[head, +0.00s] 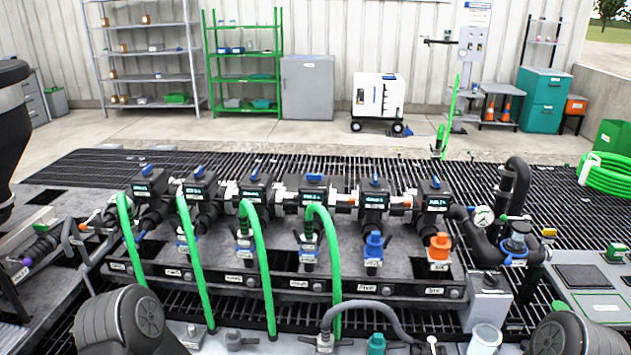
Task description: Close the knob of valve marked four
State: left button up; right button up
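A manifold carries a row of several black valve blocks, each with a small lit display and a blue knob on top. The fourth block from the left (314,190) has its blue knob (314,177) lying crosswise. The third block (254,188) and fifth block (374,193) stand beside it. The display text and the tags on the front rail (290,284) are too small to read surely, so I cannot tell which valve is marked four. Dark rounded parts of my arms show at the lower left and lower right. Neither gripper is in view.
Green hoses (262,262) arch down in front of the left and middle valves. Blue (374,247) and orange (440,246) fittings sit at the right outlets. A pressure gauge (484,216) and black pipework stand at the right. Open black grating (330,163) lies behind the row.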

aim_at(313, 179)
jog(key=i+j, duration=0.3)
jog(key=j, duration=0.15)
jog(key=i+j, duration=0.3)
jog(key=j, duration=0.15)
jog(key=i+j, duration=0.25)
jog(key=j, duration=0.25)
jog(key=z, duration=1.4)
